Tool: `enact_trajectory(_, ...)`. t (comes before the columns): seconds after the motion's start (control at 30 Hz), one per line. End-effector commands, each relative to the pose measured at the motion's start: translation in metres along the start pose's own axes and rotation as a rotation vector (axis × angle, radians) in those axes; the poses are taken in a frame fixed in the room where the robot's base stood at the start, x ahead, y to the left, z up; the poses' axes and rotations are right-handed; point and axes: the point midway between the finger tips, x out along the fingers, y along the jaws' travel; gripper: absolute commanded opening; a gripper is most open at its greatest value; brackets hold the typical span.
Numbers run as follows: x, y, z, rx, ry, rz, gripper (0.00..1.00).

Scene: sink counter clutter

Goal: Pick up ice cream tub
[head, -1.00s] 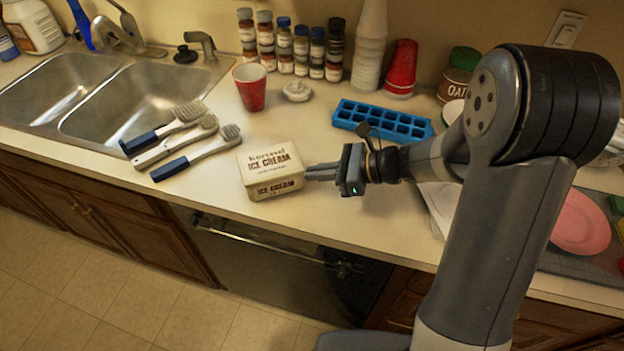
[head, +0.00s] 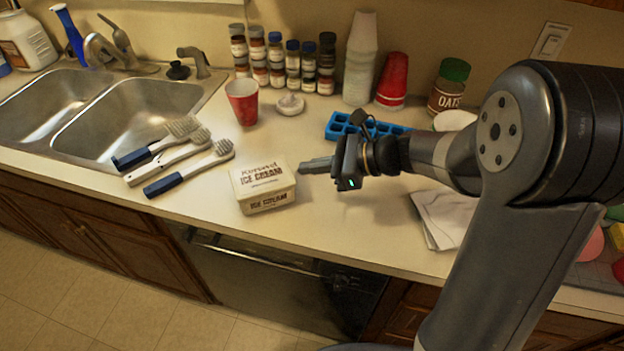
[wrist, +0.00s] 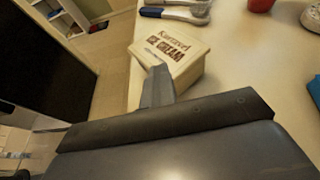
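The ice cream tub (head: 263,184) is a cream-coloured box with brown lettering, lying flat on the counter near its front edge. It also shows in the wrist view (wrist: 172,48), just beyond the fingers. My gripper (head: 301,167) is to the right of the tub, with its fingers pointing left at the tub's right end and slightly above the counter. In the wrist view the fingertips (wrist: 157,70) overlap the tub's near side, and the fingers look closed together with nothing between them. Contact with the tub cannot be made out.
Several brushes (head: 187,160) lie left of the tub by the sink (head: 110,115). A red cup (head: 242,104), spice jars and a blue ice tray (head: 335,126) stand behind. A cloth (head: 445,215) lies right, under my arm. The counter's front edge is close to the tub.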

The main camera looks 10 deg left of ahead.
Motion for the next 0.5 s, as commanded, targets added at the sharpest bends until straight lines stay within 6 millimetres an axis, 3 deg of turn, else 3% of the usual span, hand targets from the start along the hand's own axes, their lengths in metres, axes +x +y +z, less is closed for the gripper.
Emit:
enact_trajectory(0.2, -0.013, 0.000, 0.030, -0.003, 0.002, 0.000, 0.00)
enact_trajectory(0.5, -0.016, 0.000, 0.038, 0.001, 0.001, 0.000, 0.00)
